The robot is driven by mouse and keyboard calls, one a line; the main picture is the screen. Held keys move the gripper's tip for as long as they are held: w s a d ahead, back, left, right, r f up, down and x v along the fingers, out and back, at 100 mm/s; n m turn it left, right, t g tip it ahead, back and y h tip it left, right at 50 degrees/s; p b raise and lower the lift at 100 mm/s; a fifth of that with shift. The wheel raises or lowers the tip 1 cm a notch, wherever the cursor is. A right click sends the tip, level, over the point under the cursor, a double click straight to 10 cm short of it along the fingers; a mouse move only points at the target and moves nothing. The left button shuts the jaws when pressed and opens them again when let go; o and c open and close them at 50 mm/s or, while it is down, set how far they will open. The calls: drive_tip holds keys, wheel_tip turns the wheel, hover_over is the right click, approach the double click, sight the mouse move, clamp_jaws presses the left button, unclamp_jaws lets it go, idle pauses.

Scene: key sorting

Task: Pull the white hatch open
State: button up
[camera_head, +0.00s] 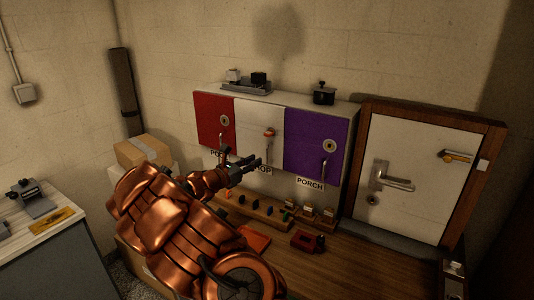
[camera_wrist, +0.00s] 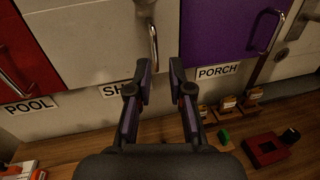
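The white hatch (camera_head: 250,118) is the middle door of the wall cabinet, between a red hatch and a purple hatch, and looks closed. A key with a reddish head (camera_head: 269,133) is at its lock. In the wrist view the white hatch (camera_wrist: 90,40) fills the upper middle, with its upright metal handle (camera_wrist: 154,45) near its right edge. My gripper (camera_head: 260,163) is in front of the lower part of the cabinet. In the wrist view my gripper (camera_wrist: 161,72) is open and empty, its fingertips just below the handle in the picture. I cannot tell its depth from the handle.
The red hatch (camera_head: 210,112) and purple hatch (camera_head: 307,140) have their own handles. Below, the wooden bench (camera_head: 360,255) holds a key rack (camera_head: 262,212) and a red block (camera_head: 306,240). A framed white door panel (camera_head: 410,150) stands at right. A cardboard box (camera_head: 143,151) is at left.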

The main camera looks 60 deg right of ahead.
sight(267, 161)
drive_tip(key=shift+n, duration=0.3)
drive_tip(key=shift+s+d+f+p, duration=0.15)
drive_tip(key=shift+d+p, duration=0.5)
drive_tip(key=shift+d, duration=1.4)
drive_tip(key=shift+s+d+f+p, duration=0.15)
drive_tip(key=shift+d+p, duration=0.5)
drive_tip(key=shift+d, duration=1.35)
drive_tip(key=shift+r, duration=0.1)
clamp_jaws()
